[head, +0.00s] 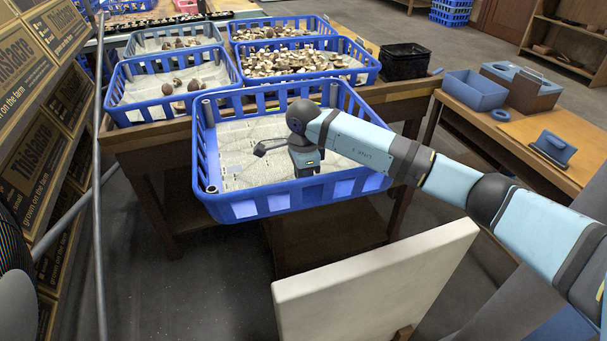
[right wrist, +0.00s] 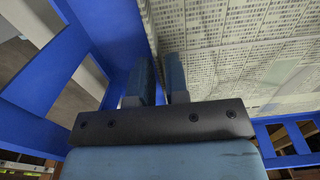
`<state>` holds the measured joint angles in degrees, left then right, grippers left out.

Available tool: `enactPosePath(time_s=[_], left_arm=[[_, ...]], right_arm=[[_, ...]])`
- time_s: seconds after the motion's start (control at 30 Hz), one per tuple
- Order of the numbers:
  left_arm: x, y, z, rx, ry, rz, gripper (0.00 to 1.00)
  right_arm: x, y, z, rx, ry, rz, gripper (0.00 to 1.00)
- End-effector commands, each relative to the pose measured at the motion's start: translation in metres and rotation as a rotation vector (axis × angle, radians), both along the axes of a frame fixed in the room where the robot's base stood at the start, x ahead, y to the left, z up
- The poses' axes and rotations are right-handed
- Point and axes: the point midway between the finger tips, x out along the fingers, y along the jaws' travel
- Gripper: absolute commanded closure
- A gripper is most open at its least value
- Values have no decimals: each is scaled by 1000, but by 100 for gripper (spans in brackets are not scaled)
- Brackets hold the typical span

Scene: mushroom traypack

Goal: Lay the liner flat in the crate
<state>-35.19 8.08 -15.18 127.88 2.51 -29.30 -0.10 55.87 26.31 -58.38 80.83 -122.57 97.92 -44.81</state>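The blue slatted crate (head: 237,208) stands nearest me on the wooden table. The liner (head: 236,171), pale printed paper with visible fold lines, covers much of its floor. In the right wrist view the liner (right wrist: 235,40) fills the upper right, its left edge beside the blue crate wall (right wrist: 98,35). My right gripper (head: 262,148) reaches in from the right, low inside the crate over the liner. In the right wrist view its two fingers (right wrist: 160,75) stand a small gap apart by the liner's edge; contact is unclear. My left gripper is not in view.
Blue crates with mushrooms (head: 367,73) and a lined crate with a few brown items (head: 117,112) stand behind. A black bin (head: 404,60) is at right. A pale board (head: 375,275) stands in front. A side bench (head: 505,122) holds a blue tub (head: 474,89).

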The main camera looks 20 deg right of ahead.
Motion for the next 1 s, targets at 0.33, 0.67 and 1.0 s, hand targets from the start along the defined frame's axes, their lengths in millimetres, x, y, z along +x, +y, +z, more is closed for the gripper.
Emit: enactPosePath(time_s=[0.33, 0.67, 1.0], left_arm=[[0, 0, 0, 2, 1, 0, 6], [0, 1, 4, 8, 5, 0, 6], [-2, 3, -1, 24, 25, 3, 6]], right_arm=[[0, 0, 1, 0, 0, 0, 67], [1, 0, 49, 0, -4, 1, 67], [0, 0, 120, 0, -2, -1, 67]])
